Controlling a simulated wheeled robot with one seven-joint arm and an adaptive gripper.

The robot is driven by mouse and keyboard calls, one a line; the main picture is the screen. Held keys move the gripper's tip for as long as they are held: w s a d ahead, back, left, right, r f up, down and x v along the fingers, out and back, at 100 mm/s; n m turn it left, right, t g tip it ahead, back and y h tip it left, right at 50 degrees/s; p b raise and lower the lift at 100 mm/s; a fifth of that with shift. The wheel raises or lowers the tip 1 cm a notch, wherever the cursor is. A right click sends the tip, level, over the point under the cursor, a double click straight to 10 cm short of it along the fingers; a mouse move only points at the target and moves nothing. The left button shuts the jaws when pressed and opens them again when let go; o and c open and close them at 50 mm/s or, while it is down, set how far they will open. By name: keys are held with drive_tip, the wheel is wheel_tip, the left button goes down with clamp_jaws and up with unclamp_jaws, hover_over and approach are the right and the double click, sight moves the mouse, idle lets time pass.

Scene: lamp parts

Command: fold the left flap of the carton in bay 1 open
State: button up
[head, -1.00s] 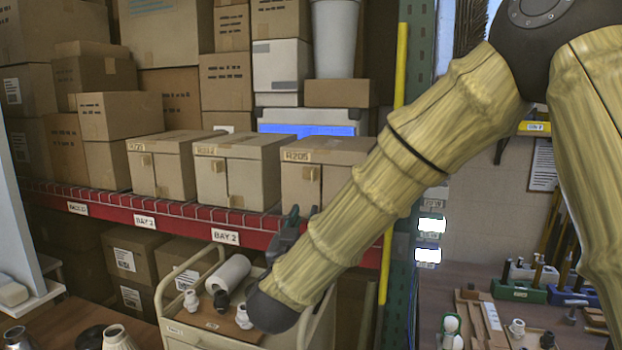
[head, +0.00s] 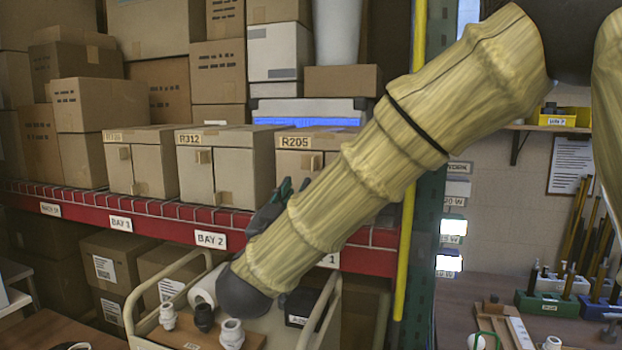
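The carton marked R205 (head: 285,166) stands on the red-edged shelf above a partly hidden label ending in 1 (head: 328,260). Its front shows a small tan tab, and its top looks closed. My forearm hides its right part. My gripper (head: 294,187), dark with green fingertips, is in front of the lower front of this carton, near the shelf edge. Its two tips show apart with nothing seen between them. The forearm hides part of the gripper, and I cannot tell whether it touches the carton.
Carton R312 (head: 230,172) and another carton (head: 142,170) stand to the left on the shelf. Stacked boxes and a blue-fronted bin (head: 310,113) are behind. Below, a cream cart (head: 250,334) holds white and dark lamp parts. A yellow post (head: 407,260) stands at right.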

drive_tip(key=p+x, duration=0.3)
drive_tip(key=x, duration=0.7)
drive_tip(key=shift+w+d+p, duration=0.15)
drive_tip(key=shift+w+p, duration=0.15)
drive_tip(key=shift+r, duration=0.15)
clamp_jaws()
